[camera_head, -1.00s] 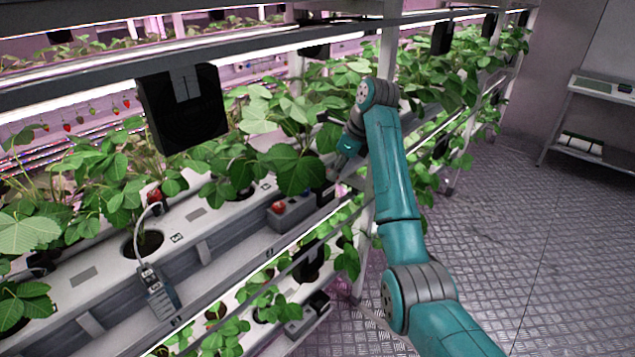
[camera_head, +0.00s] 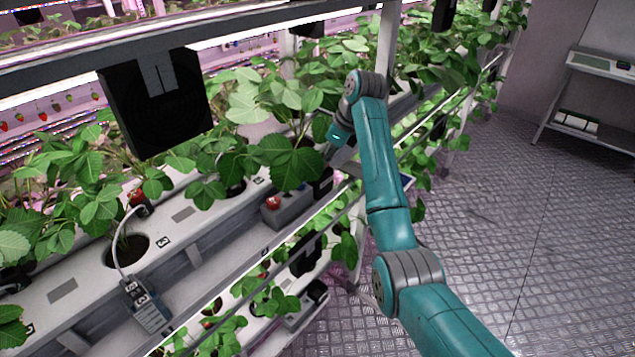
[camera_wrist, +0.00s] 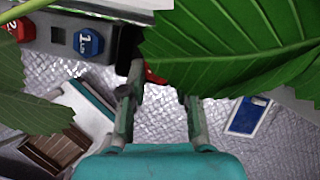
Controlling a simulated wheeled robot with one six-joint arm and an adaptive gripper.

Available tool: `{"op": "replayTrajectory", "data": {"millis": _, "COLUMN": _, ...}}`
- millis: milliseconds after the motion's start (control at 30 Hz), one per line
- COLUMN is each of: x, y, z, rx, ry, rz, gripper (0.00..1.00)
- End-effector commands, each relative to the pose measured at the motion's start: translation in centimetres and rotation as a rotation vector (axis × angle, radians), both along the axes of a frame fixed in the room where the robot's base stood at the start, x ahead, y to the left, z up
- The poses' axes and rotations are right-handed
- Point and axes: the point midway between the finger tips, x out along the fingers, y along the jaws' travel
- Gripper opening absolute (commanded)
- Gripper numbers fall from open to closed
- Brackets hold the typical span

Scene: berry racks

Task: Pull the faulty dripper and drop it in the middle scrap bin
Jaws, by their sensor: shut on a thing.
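My gripper (camera_wrist: 162,88) shows from behind in the wrist view, its two fingers pointing away. A large green leaf (camera_wrist: 225,45) covers much of the space ahead of the fingertips. A small red piece (camera_wrist: 153,76) shows between the fingers at the leaf's edge. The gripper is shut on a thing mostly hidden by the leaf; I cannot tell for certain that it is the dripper. In the head view my gripper (camera_head: 340,150) is beside the rack at the plants, its fingertips hard to make out. I cannot make out which thing is the middle scrap bin.
A grey block with a blue knob marked 1 (camera_wrist: 88,42) and a red knob (camera_wrist: 12,28) is close by at upper left. A blue-and-white tray (camera_wrist: 248,115) and a slatted brown box (camera_wrist: 52,150) lie below. Open metal floor (camera_head: 510,230) is right of the rack.

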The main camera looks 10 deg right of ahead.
Motion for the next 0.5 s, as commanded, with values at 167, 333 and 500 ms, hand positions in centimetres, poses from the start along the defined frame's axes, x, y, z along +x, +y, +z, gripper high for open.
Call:
{"op": "replayTrajectory", "data": {"millis": 167, "x": -0.01, "y": 0.0, "z": -0.91, "rx": 0.0, "ry": 0.0, "rz": 0.0, "gripper": 0.18}}
{"op": "replayTrajectory", "data": {"millis": 333, "x": 0.0, "y": 0.0, "z": -0.94, "rx": 0.0, "ry": 0.0, "rz": 0.0, "gripper": 0.18}}
{"op": "replayTrajectory", "data": {"millis": 500, "x": 0.0, "y": 0.01, "z": -0.93, "rx": 0.0, "ry": 0.0, "rz": 0.0, "gripper": 0.61}}
